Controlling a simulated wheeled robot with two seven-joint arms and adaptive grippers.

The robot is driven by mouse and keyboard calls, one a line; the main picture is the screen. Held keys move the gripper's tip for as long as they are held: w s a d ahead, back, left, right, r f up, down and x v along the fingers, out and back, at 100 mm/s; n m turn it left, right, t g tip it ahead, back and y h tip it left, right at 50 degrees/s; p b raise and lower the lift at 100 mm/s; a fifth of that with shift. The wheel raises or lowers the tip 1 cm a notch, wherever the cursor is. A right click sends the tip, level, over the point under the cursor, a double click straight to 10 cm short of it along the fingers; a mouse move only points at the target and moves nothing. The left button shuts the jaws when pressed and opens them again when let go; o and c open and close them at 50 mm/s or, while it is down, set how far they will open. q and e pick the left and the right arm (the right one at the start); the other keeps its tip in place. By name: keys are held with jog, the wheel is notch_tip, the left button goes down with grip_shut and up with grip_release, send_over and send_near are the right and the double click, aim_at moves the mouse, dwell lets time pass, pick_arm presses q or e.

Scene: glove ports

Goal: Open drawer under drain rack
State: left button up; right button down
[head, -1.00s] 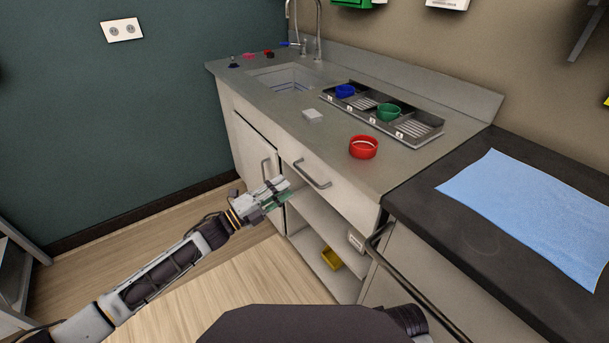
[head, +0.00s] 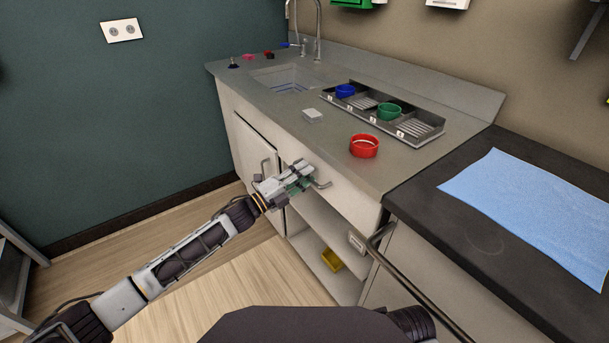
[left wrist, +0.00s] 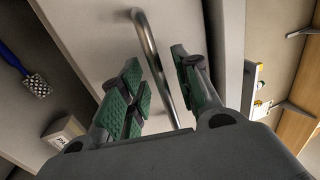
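The drain rack (head: 409,133), a grey metal tray with slatted compartments, sits on the counter right of the sink. Below it is the pale drawer front (head: 346,194), which looks closed. Its bar handle (head: 323,185) is partly hidden by my left gripper (head: 301,177). In the left wrist view the curved metal handle (left wrist: 148,45) runs between the two green-padded fingers of my left gripper (left wrist: 160,87). The fingers stand apart, with gaps beside the bar. My right gripper is not in view.
An open shelf with a yellow bin (head: 331,259) lies below the drawer. A cabinet door (head: 257,150) is to the left. A dark-topped bench (head: 470,230) with a long rail (head: 400,275) stands close on the right. A red ring-shaped container (head: 364,146) is near the counter's front edge.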

pick_arm(q)
jog(key=shift+w+d+r, duration=0.1)
jog(key=shift+w+d, duration=0.05)
jog(key=shift+d, duration=0.05)
grip_shut()
dwell(0.4)
